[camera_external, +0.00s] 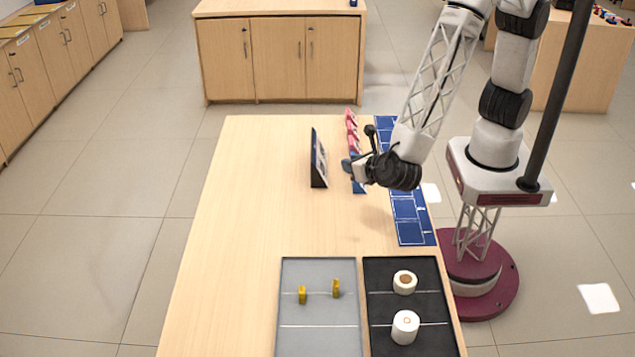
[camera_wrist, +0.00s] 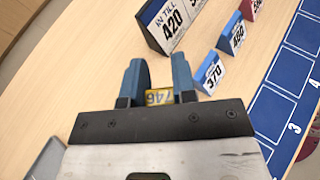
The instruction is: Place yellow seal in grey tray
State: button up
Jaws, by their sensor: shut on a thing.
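My gripper (camera_external: 356,169) is above the table, near the cards, well beyond the trays. In the wrist view, my gripper (camera_wrist: 158,76) has its two blue fingers shut on a yellow seal (camera_wrist: 159,97) marked 746. In the external view I cannot make out this seal. The grey tray (camera_external: 320,342) lies at the near end of the table. Two other yellow seals (camera_external: 302,294) (camera_external: 336,288) stand upright in it, near its upper dividing line.
A black tray (camera_external: 390,345) with two white rolls (camera_external: 404,282) (camera_external: 405,327) lies right of the grey tray. A dark "IN TILL" sign (camera_external: 318,165) and a row of red and blue cards (camera_external: 351,131) stand near my gripper. Blue mats (camera_external: 409,232) line the right edge. The table's left side is clear.

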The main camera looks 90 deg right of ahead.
jog(key=s+a+f+m+g, duration=0.1)
jog(key=s+f+m+g, duration=0.25)
jog(key=m+g, duration=0.5)
jog(key=s+a+f+m+g, duration=0.1)
jog(key=s+f+m+g, duration=0.1)
jog(key=s+m+g, duration=0.5)
jog(key=a+m+g+y, duration=0.6)
jog(key=m+y, duration=0.4)
jog(key=w+a+r+m+t+y, duration=1)
jog(key=w+m+t+y, duration=0.3)
jog(key=m, duration=0.5)
jog(key=shift+y, duration=0.5)
jog(key=f, duration=0.7)
jog(key=s+f, duration=0.1)
jog(key=f, duration=0.2)
jog(key=shift+a+f, duration=0.2)
jog(key=shift+f, duration=0.2)
